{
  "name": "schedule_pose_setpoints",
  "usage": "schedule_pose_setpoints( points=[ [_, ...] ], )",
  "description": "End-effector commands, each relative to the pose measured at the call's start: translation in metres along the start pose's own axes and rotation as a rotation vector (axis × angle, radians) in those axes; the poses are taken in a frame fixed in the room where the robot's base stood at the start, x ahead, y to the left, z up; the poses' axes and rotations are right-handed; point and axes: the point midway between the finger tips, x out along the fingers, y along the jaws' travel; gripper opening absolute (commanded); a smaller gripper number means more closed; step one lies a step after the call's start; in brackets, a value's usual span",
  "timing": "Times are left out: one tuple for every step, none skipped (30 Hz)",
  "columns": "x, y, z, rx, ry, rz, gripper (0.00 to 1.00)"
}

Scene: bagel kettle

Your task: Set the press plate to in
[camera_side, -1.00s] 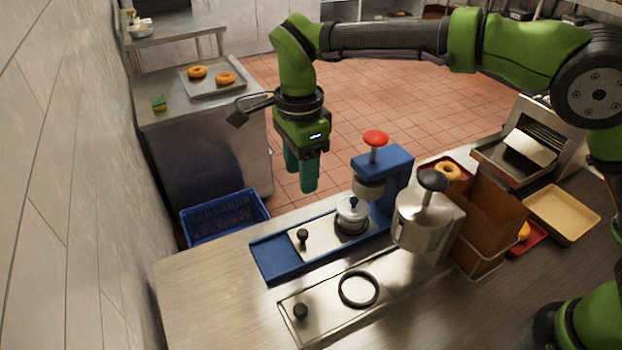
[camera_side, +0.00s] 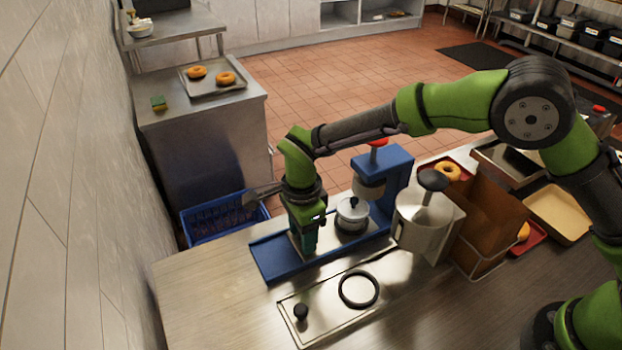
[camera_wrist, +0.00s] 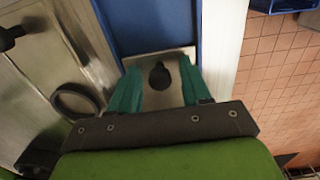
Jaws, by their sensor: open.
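The press plate (camera_side: 325,240) is a flat metal slide with a black knob, lying in the blue press frame (camera_side: 272,262). A small lidded metal pot (camera_side: 352,215) stands at its right end, beside the press column. My gripper (camera_side: 304,247) is low over the plate's left part and hides the knob in the side view. In the wrist view, the plate (camera_wrist: 150,98) shows with its black knob (camera_wrist: 160,76) between the two green fingers of my gripper (camera_wrist: 160,70). The fingers are apart, one on each side of the knob, and I see no clear contact.
The blue press column (camera_side: 398,180) with a red-topped plunger (camera_side: 378,143) and a metal kettle (camera_side: 420,225) stand to the right. The counter's left part is clear.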

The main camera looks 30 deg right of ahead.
Motion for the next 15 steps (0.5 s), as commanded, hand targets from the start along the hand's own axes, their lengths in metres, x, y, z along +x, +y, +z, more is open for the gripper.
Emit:
schedule_pose_setpoints(
  points=[
    [0.0011, 0.0001, 0.0, 0.0, 0.0, 0.001, 0.48],
    [0.0013, 0.0001, 0.0, 0.0, 0.0, 0.001, 0.48],
    [0.0014, 0.0001, 0.0, 0.0, 0.0, 0.0, 0.48],
    [0.0013, 0.0001, 0.0, 0.0, 0.0, 0.0, 0.48],
    [0.0012, 0.0001, 0.0001, 0.0, 0.0, 0.0, 0.48],
    [0.0012, 0.0001, 0.0, 0.0, 0.0, 0.0, 0.48],
    [0.0011, 0.0001, 0.0, 0.0, 0.0, 0.0, 0.48],
    [0.001, 0.0001, 0.0001, 0.0, 0.0, 0.0, 0.46],
    [0.001, 0.0001, 0.0001, 0.0, 0.0, 0.0, 0.4],
    [0.0009, 0.0001, 0.0001, 0.0, 0.0, 0.0, 0.35],
    [0.0009, 0.0001, 0.0001, 0.0, 0.0, 0.0, 0.31],
    [0.0008, 0.0001, 0.0001, 0.0, 0.0, 0.0, 0.25],
    [0.0008, 0.0, 0.0001, 0.0, 0.0, 0.0, 0.2],
    [0.0008, 0.0001, 0.0001, 0.0, 0.0, 0.0, 0.16],
    [0.0007, 0.0001, 0.0001, 0.0, 0.0, 0.0, 0.09]
  ],
)
